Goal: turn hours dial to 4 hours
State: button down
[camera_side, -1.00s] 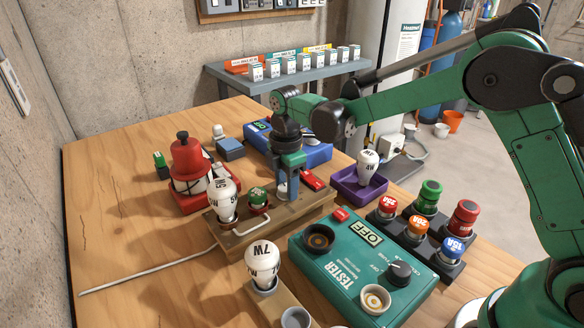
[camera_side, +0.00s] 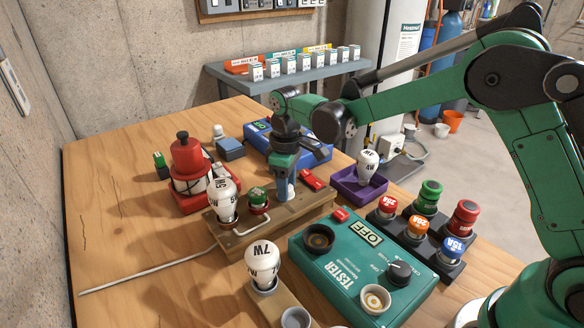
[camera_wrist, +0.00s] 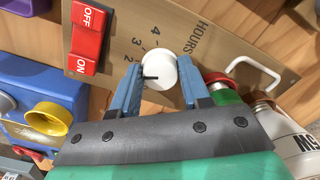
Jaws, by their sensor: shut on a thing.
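The white round hours dial (camera_wrist: 158,70) sits on a tan panel (camera_wrist: 215,60) printed HOURS, with 2, 3 and 4 readable around its upper left. Its black pointer line points left and slightly down in the wrist view, below the 2; the mark there is hidden by a finger. My gripper (camera_wrist: 158,84) has its blue fingers closed on both sides of the dial. In the side view my gripper (camera_side: 286,184) reaches down onto the wooden timer block (camera_side: 275,219), and the dial (camera_side: 291,191) shows partly behind a finger.
A red OFF/ON rocker (camera_wrist: 89,37) is left of the dial. The teal tester (camera_side: 345,275), purple tray (camera_side: 358,190) and blue box (camera_side: 262,140) are close by.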

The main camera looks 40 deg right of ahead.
jog(key=m, duration=0.4)
jog(key=shift+m, duration=0.3)
jog(key=m, duration=0.3)
jog(key=shift+m, duration=0.4)
jog(key=m, duration=0.4)
jog(key=shift+a, duration=0.1)
jog(key=shift+m, duration=2)
jog(key=shift+c, duration=2.1)
grip_release()
jog(key=shift+r, duration=2.85)
